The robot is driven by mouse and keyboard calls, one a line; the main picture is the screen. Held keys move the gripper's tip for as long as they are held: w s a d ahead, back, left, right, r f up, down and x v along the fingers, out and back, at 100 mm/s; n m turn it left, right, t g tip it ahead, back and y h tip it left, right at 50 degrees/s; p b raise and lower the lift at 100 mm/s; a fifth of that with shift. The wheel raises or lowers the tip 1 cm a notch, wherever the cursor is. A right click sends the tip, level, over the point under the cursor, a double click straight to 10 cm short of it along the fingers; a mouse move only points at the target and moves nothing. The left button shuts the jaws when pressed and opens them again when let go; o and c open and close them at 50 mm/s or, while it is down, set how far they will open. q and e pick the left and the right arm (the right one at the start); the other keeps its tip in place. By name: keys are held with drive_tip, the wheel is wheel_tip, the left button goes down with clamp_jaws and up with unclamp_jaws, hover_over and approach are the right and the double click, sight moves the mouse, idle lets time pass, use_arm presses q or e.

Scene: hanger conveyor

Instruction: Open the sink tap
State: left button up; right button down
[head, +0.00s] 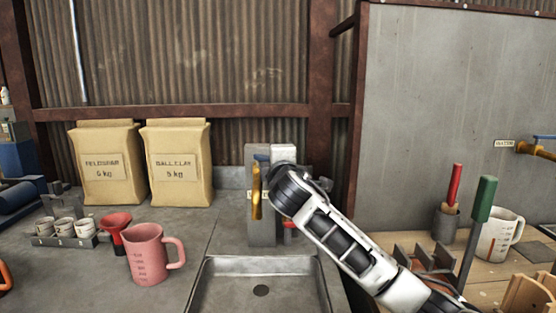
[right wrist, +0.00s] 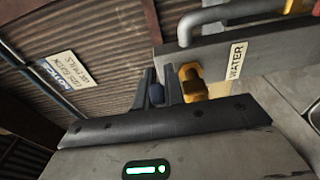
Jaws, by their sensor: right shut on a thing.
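The sink tap (head: 256,192) is a brass fitting on a grey post behind the metal sink (head: 205,285). A bit of its blue handle (head: 261,157) shows above the brass, beside my right wrist. My right gripper reaches the tap from the right; in the head view my own wrist hides its fingers. In the right wrist view my right gripper (right wrist: 158,78) has its fingers shut on the blue handle (right wrist: 156,94), next to the brass fitting (right wrist: 192,80) and a WATER label (right wrist: 236,60). How far the handle is turned cannot be told. My left gripper is not in view.
A pink measuring jug (head: 147,257) and red funnel (head: 116,231) stand left of the sink. Another brass tap (head: 535,149) is on the grey panel at right, above a white jug (head: 497,240). The sink basin looks empty.

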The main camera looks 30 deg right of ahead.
drive_tip(key=shift+r, duration=0.1)
drive_tip(key=c, duration=1.5)
unclamp_jaws()
drive_tip(key=b+v, duration=0.1)
drive_tip(key=v, duration=1.5)
drive_tip(key=shift+b, duration=0.3)
drive_tip(key=shift+w, duration=0.1)
